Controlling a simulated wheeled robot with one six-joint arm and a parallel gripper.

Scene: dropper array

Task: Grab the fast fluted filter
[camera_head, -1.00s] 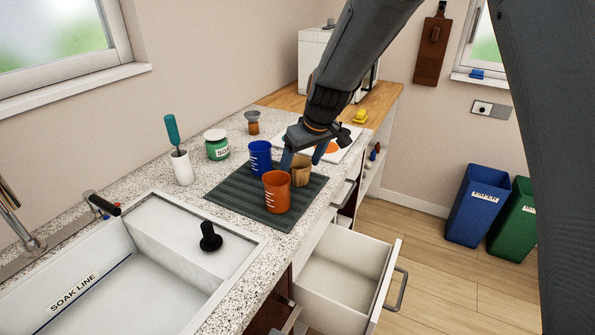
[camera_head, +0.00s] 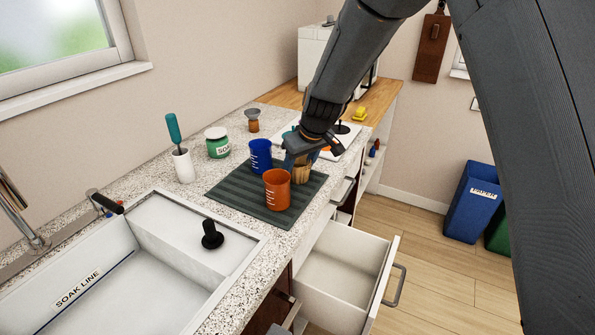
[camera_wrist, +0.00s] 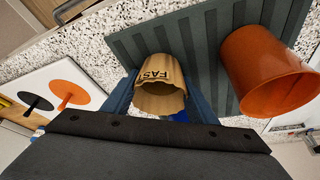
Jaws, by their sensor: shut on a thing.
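The fast fluted filter (camera_wrist: 160,77) is a tan, ribbed cup marked "FAS…" in the wrist view, with part of the lettering cut off. In the head view the filter (camera_head: 302,173) is partly covered by my gripper (camera_head: 303,158). It is on the dark ribbed mat, beside the orange cup. In the wrist view my gripper (camera_wrist: 160,98) has its blue fingers on both sides of the filter, shut on it. I cannot tell whether the filter is lifted off the mat.
The orange cup (camera_head: 277,190) and blue cup (camera_head: 261,155) stand close by on the mat (camera_head: 232,188). An open drawer (camera_head: 345,265) juts out below the counter. The sink (camera_head: 130,270) is at left. A green-labelled jar (camera_head: 217,143) stands behind the mat.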

